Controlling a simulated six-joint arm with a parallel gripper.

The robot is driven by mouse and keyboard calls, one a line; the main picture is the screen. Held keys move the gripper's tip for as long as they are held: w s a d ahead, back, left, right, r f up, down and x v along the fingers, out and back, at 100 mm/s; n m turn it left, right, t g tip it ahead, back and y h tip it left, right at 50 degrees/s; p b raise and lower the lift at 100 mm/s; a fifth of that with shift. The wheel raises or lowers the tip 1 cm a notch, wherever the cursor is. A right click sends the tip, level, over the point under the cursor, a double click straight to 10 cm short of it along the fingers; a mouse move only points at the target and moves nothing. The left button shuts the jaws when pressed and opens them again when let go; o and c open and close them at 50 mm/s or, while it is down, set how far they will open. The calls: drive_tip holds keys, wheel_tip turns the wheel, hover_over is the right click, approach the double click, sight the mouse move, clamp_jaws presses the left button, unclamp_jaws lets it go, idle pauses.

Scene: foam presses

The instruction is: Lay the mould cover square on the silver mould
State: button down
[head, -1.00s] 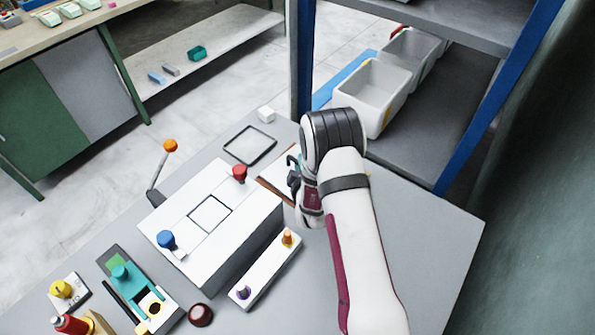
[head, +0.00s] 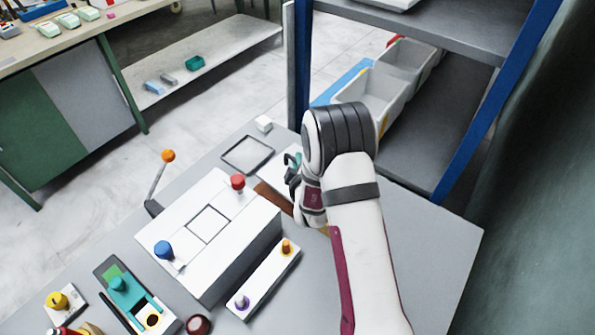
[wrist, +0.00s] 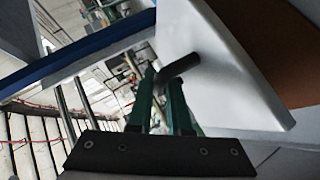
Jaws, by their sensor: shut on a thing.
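The mould cover is most likely the white panel (wrist: 215,70) with a dark bent handle (wrist: 180,67) in the wrist view. My gripper (wrist: 165,85), with green fingers, is shut on that handle. In the head view, the panel's pale edge (head: 273,176) shows just left of my gripper (head: 292,165), which is partly hidden by my wrist. The silver mould seems to be the pale box (head: 240,245) with a square outline on top, between a blue knob (head: 164,250) and a red knob (head: 238,181). The panel is beyond the box's far right corner, apart from the outline.
A brown board (head: 273,197) lies by the box's far right corner. A dark-rimmed square tray (head: 247,154) lies behind it. An orange-tipped lever (head: 160,175) rises left of the box. A white bar with two knobs (head: 262,278) stands in front. The table's right side is clear.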

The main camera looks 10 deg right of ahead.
drive_tip(key=s+d+r, duration=0.6)
drive_tip(key=d+r, duration=0.1)
drive_tip(key=d, duration=0.3)
drive_tip(key=s+a+r, duration=0.4)
drive_tip(key=s+r, duration=0.1)
drive_tip(key=r, duration=0.4)
drive_tip(key=s+a+r, duration=0.4)
drive_tip(key=s+r, duration=0.1)
drive_tip(key=r, duration=0.5)
drive_tip(key=shift+a+r, duration=0.15)
drive_tip(key=shift+a, duration=0.25)
